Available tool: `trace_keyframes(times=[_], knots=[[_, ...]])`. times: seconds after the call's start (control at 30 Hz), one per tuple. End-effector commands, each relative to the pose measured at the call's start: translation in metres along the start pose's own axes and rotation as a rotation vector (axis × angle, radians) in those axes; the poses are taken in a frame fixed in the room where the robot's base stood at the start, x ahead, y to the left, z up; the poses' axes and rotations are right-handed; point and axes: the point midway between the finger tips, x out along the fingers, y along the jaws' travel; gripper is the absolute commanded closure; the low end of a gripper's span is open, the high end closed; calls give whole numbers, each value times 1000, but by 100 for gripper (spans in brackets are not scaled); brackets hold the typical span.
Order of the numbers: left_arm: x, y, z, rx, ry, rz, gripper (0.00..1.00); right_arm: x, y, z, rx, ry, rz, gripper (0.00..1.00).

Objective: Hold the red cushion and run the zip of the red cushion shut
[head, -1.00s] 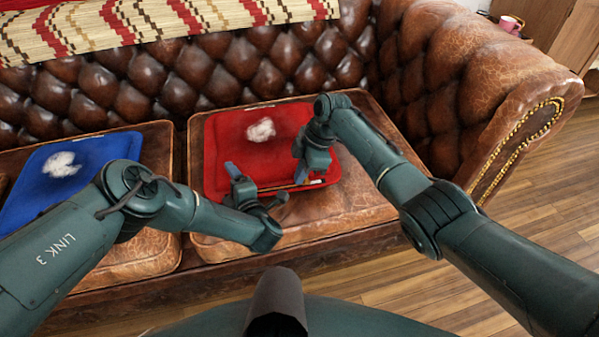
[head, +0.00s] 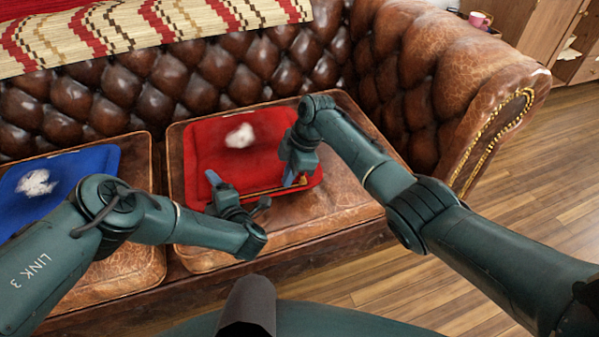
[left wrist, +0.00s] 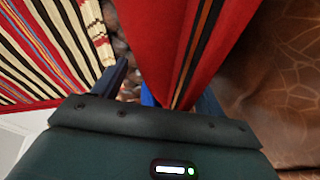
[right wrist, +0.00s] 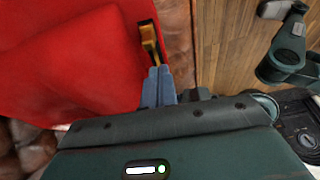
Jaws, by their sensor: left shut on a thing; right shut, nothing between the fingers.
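The red cushion (head: 212,145) lies on the right sofa seat, with a white tuft (head: 240,136) on top. My left gripper (head: 235,188) is at its front left. In the left wrist view the red cloth (left wrist: 150,35), with a dark striped zip band (left wrist: 200,40), runs down between my left fingers (left wrist: 163,92), which are shut on the cushion's edge. My right gripper (head: 290,178) is over the front right edge, shut and empty. In the right wrist view its fingertips (right wrist: 158,72) are just by a gold zip pull (right wrist: 151,38); whether they touch is unclear.
A blue cushion (head: 70,165) with a white tuft lies on the seat to the left. The tufted sofa back (head: 200,85) carries a striped throw (head: 150,25). The sofa arm (head: 450,100) rises at right, with open wooden floor beyond.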

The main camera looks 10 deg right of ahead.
Motion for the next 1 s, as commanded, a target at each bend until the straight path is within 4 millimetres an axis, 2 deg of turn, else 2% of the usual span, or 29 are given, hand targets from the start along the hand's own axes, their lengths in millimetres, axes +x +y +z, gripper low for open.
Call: trace_keyframes(times=[0.03,0.1,0.2,0.4,0.6,0.87,0.9,1.0], knots=[[0,-2,-2,5,3,-4,67,4,0,-15,-6,4,0,100],[0,-2,-2,5,3,-5,67,-20,2,-8,-2,1,8,100],[0,-2,-2,4,3,-5,67,-43,1,-9,-3,2,6,100],[0,-2,-1,3,3,-5,67,-80,1,-9,-3,2,4,100],[0,-2,-1,3,3,-5,68,-97,0,-10,-2,4,2,100],[0,-2,-1,2,2,-6,68,-98,0,-10,-2,4,1,100],[0,-2,-1,2,2,-6,28,-98,0,-10,-2,4,1,100],[0,-2,-1,1,1,-5,19,-98,0,-10,-3,4,1,100]])
